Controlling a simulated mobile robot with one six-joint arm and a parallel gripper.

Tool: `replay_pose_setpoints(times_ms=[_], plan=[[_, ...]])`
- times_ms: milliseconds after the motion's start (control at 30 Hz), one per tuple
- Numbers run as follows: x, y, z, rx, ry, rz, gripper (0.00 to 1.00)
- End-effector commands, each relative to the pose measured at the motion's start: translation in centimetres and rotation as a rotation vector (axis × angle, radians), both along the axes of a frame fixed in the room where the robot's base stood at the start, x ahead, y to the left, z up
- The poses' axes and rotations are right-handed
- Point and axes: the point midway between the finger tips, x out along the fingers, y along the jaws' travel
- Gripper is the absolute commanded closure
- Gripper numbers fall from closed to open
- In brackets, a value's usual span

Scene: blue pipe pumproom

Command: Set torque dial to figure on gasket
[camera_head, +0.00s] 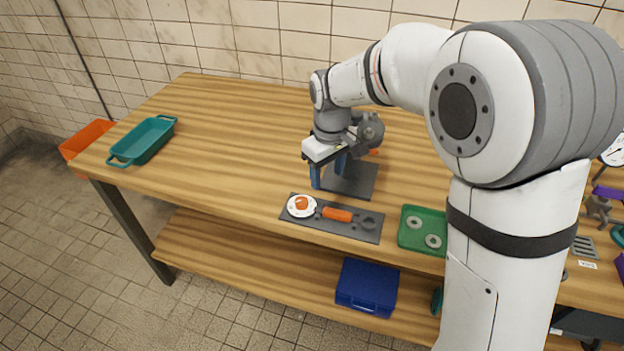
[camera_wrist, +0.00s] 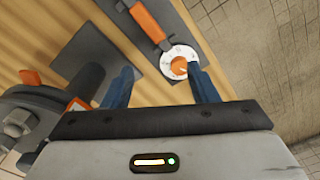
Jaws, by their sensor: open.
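The torque dial (camera_head: 301,206) is a white disc with an orange knob at the left end of a dark grey plate (camera_head: 290,222). An orange-handled tool (camera_head: 337,214) lies on the same plate. In the wrist view the dial (camera_wrist: 186,52) is just beyond one of my fingertips. My gripper (camera_head: 328,174) is open and empty, fingers pointing down, behind the dial in the head view. Its two blue fingers also show in the wrist view (camera_wrist: 163,85). Two grey ring gaskets (camera_head: 432,241) lie in a green tray (camera_head: 410,243); no figure on them is readable.
A grey device on a dark base plate (camera_head: 362,181) stands close beside my gripper. A teal tray (camera_head: 142,141) sits at the left end of the wooden bench, with an orange bin (camera_head: 85,138) beyond. A blue case (camera_head: 367,287) is on the lower shelf. The bench's left half is mostly clear.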

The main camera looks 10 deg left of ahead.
Motion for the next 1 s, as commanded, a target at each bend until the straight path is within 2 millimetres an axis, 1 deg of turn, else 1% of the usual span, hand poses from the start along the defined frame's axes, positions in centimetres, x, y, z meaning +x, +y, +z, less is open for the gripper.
replay_pose_setpoints(times_ms=[33, 100, 200, 267, 433, 600, 733, 833, 1000], plan=[[0.4, 2.0, -0.9, -0.007, 0.012, 0.052, 0.47], [0.7, 4.0, -1.8, -0.014, 0.021, 0.105, 0.47], [0.9, 5.7, -2.8, -0.019, 0.03, 0.154, 0.47], [1.0, 6.3, -3.1, -0.021, 0.032, 0.171, 0.47], [1.0, 6.6, -4.9, -0.023, 0.036, 0.181, 0.47], [1.0, 6.5, -7.8, -0.024, 0.037, 0.179, 0.47], [1.0, 6.5, -9.6, -0.023, 0.036, 0.178, 0.47], [1.0, 6.5, -10.5, -0.022, 0.034, 0.177, 0.47], [1.0, 6.5, -11.0, -0.022, 0.033, 0.177, 0.47]])
